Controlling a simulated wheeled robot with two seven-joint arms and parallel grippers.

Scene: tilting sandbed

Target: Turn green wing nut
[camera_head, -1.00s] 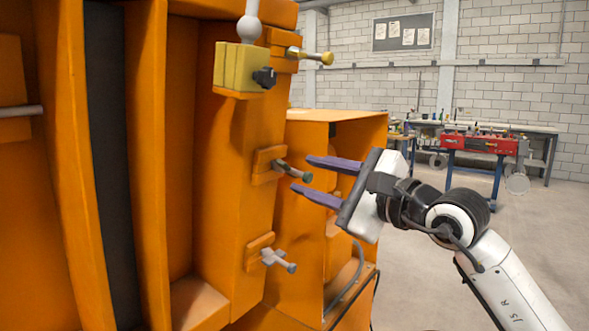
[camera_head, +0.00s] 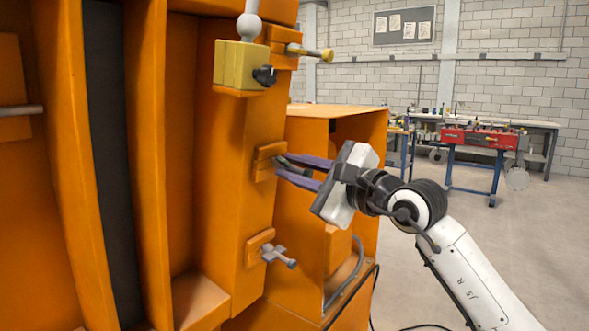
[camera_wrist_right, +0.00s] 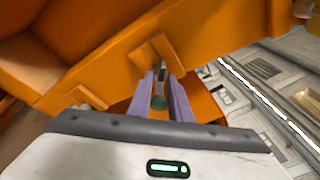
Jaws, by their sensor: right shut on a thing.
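The green wing nut (camera_head: 291,168) is on the middle orange block on the side of the large orange machine (camera_head: 225,170). It looks dull grey-green and is mostly hidden between my fingers. My right gripper (camera_head: 281,165) reaches in from the right, its two purple fingers above and below the nut, shut on it. My left gripper is not in view.
A yellow-ended fastener (camera_head: 315,53) sits above and a grey wing nut (camera_head: 278,257) below on the same column. A yellow block with a black knob (camera_head: 264,76) juts out at upper left. An orange open-fronted box (camera_head: 345,112) stands behind.

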